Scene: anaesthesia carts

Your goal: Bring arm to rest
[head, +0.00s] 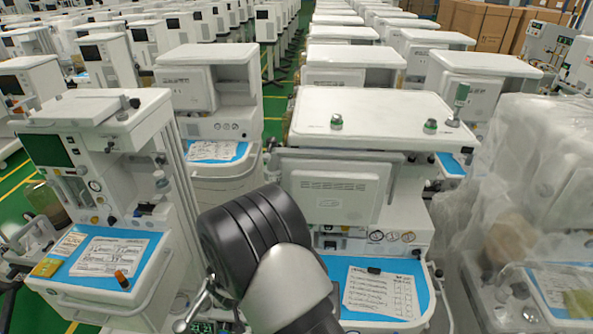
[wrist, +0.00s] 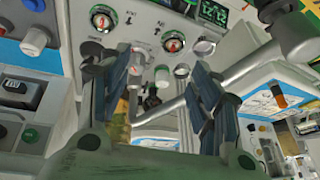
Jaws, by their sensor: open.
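My gripper (wrist: 148,72) is open in the wrist view, with its two dark blue-grey fingers spread apart. I see nothing held between them. It faces the front panel of a white anaesthesia cart, with round gauges (wrist: 173,41), knobs and a pale metal tube behind the fingers. I cannot tell whether a finger touches the panel or tube. In the head view my arm (head: 255,240) is raised in the bottom middle, between two carts. The gripper itself is hidden there behind the arm.
A left cart (head: 85,110) carries papers and an orange-capped vial (head: 121,279) on a blue top. A right cart (head: 380,120) has a blue shelf with a paper sheet (head: 382,293). A plastic-wrapped unit (head: 520,190) stands far right. Rows of carts fill the back.

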